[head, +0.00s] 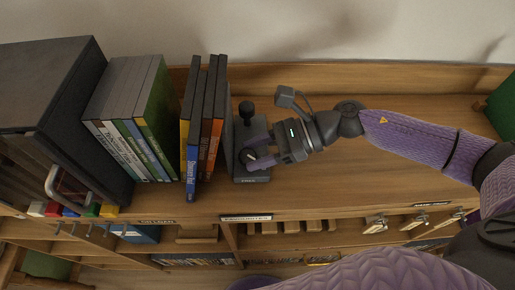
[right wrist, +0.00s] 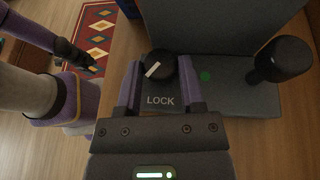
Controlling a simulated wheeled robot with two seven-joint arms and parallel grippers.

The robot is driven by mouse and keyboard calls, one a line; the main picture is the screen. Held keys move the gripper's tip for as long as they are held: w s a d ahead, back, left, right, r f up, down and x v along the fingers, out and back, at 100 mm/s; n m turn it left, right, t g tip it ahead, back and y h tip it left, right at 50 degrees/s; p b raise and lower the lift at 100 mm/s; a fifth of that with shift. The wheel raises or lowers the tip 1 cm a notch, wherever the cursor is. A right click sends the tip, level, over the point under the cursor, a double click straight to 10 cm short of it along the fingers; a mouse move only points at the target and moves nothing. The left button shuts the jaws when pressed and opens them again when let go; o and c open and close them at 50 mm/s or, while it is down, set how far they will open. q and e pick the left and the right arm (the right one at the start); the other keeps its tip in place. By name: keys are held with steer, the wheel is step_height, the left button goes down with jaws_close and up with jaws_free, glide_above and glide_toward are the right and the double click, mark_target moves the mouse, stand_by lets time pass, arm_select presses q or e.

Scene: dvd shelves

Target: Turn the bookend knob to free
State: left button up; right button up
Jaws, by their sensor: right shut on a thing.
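The grey bookend (head: 252,134) stands on the shelf at the right end of the book row. It also shows in the right wrist view (right wrist: 225,30). Its round black knob (right wrist: 158,66) has a white pointer line, which lies diagonally. The word LOCK is printed below the knob, and a green dot sits to its right. My right gripper (head: 254,160) is shut on the knob, one purple finger at each side, also in the right wrist view (right wrist: 160,80). A dark part of my left arm shows at the upper left of the right wrist view; its jaws cannot be made out.
A black post (head: 246,110) rises from the bookend near the gripper. The shelf top right of the bookend (head: 330,185) is clear.

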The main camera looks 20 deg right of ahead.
jaws_close()
steer(key=shift+s+r+m+t+p, duration=0.15)
steer(key=shift+m+t+p, duration=0.35)
steer(key=shift+p, duration=0.3)
steer(key=m+t+h+p, duration=0.1)
steer(key=m+t+p, duration=0.1)
steer(key=p, duration=0.1)
steer(key=m+t+h+p, duration=0.2)
steer(key=m+p, duration=0.1)
steer(key=p, duration=0.1)
steer(key=s+m+t+h+p, duration=0.1)
steer(key=m+t+p, duration=0.1)
steer(key=t+p, duration=0.1)
steer(key=shift+a+r+h, duration=0.1)
steer(key=shift+a+h, duration=0.25)
steer(key=shift+h, duration=0.05)
steer(key=shift+a+f+m+t+h+p, duration=0.1)
steer(key=shift+f+m+t+h+p, duration=0.1)
steer(key=shift+m+t+h+p, duration=0.9)
steer(key=o, duration=1)
jaws_free()
steer(key=shift+s+g, duration=0.1)
steer(key=shift+g, duration=0.2)
